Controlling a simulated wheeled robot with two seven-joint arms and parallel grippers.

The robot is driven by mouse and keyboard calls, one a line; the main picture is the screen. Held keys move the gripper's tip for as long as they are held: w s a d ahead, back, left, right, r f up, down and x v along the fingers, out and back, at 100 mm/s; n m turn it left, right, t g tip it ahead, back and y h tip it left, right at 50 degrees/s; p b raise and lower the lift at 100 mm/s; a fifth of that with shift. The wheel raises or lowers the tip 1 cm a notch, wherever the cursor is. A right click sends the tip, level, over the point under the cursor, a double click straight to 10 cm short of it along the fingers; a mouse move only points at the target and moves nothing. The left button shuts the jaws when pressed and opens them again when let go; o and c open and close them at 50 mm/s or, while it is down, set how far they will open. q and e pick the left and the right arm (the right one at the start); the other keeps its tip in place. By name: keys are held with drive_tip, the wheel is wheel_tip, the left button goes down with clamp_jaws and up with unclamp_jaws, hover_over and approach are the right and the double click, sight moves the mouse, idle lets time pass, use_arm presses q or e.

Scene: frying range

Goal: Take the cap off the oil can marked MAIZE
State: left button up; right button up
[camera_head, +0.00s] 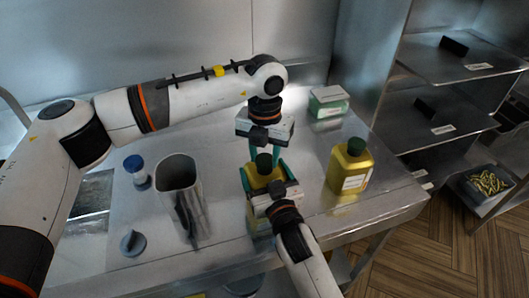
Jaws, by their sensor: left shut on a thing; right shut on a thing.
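A yellow oil can (262,182) with a dark green cap (264,161) stands at the middle of the steel table. My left gripper (265,157) comes down from above, its green fingers shut on the cap. My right gripper (265,175) is shut on the can's body from the front, one finger on each side. The cap sits at the can's top; I cannot tell whether it is loosened.
A grey metal jug (180,180) stands left of the held can. A green-and-white box (328,102) is at the back right. Steel shelves (450,110) rise beyond the right edge.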

use_arm(q)
drive_tip(key=n, duration=1.6)
drive_tip(key=shift+n, duration=0.3)
drive_tip(key=shift+r, duration=0.25)
drive_tip(key=shift+r, duration=0.9)
